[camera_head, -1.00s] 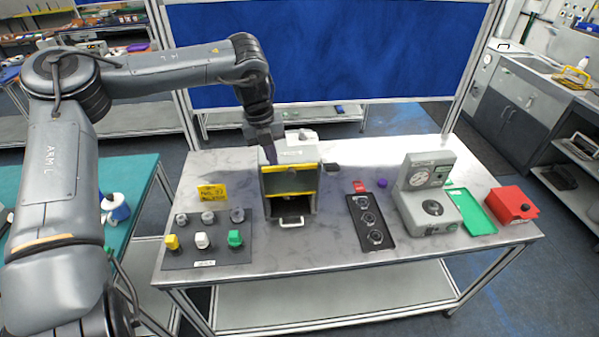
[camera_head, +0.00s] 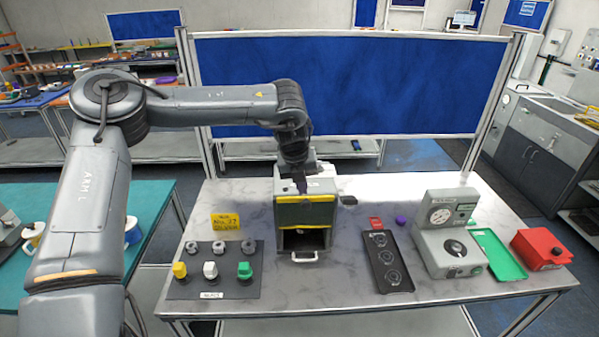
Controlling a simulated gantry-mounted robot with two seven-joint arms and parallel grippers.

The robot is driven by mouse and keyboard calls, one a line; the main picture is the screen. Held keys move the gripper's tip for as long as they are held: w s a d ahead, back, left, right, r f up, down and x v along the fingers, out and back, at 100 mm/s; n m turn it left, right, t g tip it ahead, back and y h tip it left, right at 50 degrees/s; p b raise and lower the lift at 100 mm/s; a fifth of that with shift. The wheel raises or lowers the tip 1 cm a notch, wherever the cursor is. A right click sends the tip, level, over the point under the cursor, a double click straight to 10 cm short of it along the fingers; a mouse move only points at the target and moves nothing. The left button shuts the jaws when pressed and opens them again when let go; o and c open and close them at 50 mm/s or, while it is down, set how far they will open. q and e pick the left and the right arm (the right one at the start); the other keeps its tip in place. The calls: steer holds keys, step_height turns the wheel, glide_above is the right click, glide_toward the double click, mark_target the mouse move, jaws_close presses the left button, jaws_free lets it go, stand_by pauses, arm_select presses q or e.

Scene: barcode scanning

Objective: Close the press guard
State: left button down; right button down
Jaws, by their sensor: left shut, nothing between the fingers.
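The press (camera_head: 282,243) is a grey box at the back middle of the table. Its guard (camera_head: 304,214) is a dark panel with yellow top and bottom edges across the upper front. Below the guard the front opening is dark and uncovered, with a light handle (camera_head: 304,258) at its foot. My left gripper (camera_head: 301,190) points down at the top of the press, just above the guard's upper yellow edge. It is shut and empty; I cannot tell whether it touches the guard. My right gripper is not in view.
A yellow sign (camera_head: 225,222) and a dark board (camera_head: 213,284) with coloured plugs stand left of the press. To the right are a black tray (camera_head: 402,285), a grey gauge device (camera_head: 448,240), a green tray (camera_head: 498,257) and a red box (camera_head: 541,249). The front table strip is clear.

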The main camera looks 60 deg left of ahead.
mark_target(306, 203)
arm_select(q)
steer(key=shift+x, duration=2.35)
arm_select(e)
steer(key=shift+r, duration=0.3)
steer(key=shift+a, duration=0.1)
